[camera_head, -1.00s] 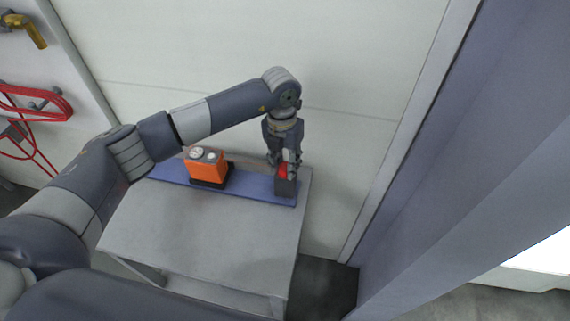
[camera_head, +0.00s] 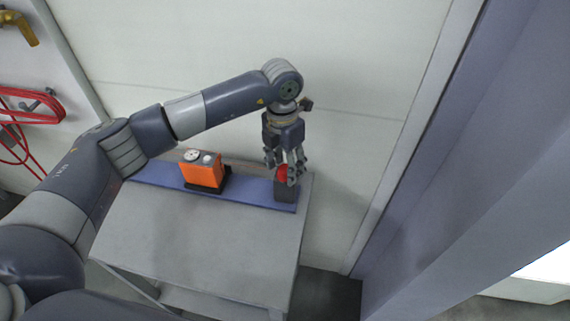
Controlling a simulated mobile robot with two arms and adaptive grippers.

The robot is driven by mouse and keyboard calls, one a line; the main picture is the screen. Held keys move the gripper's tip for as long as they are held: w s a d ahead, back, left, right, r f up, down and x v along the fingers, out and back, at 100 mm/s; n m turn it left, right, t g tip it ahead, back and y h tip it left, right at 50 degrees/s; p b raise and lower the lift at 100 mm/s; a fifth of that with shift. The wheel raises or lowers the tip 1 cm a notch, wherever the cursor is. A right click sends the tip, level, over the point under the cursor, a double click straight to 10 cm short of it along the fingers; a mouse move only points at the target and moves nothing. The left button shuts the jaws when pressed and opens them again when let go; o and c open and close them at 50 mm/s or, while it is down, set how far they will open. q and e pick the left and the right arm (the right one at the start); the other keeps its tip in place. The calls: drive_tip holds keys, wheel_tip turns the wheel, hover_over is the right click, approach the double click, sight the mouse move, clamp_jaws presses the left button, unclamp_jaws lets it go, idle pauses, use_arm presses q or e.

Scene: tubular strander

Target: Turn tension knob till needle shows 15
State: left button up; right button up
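A red knob (camera_head: 282,174) sits on a dark block (camera_head: 286,190) at the right end of the blue rail on the table. My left gripper (camera_head: 284,178) points down over this knob, its fingers spread around it and partly covering it. I cannot tell whether the fingers touch the knob. An orange box (camera_head: 203,173) stands on the rail to the left, with a white round dial (camera_head: 192,155) and a smaller pale round part on top. The dial is too small for its needle to be read. My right gripper is not in view.
The blue rail (camera_head: 245,188) lies along the back of a grey table (camera_head: 200,235) whose front top is clear. A pale wall is behind. A large blue-grey panel (camera_head: 460,150) rises at right. A red coiled hose (camera_head: 35,107) hangs at left.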

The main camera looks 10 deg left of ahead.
sight(283, 167)
use_arm(q)
drive_tip(key=shift+r, duration=0.15)
wheel_tip(283, 167, up, 12)
drive_tip(key=shift+w+a, duration=0.15)
drive_tip(key=shift+a, duration=0.05)
drive_tip(key=shift+a+f, duration=0.1)
drive_tip(key=shift+f, duration=0.1)
idle(1.5)
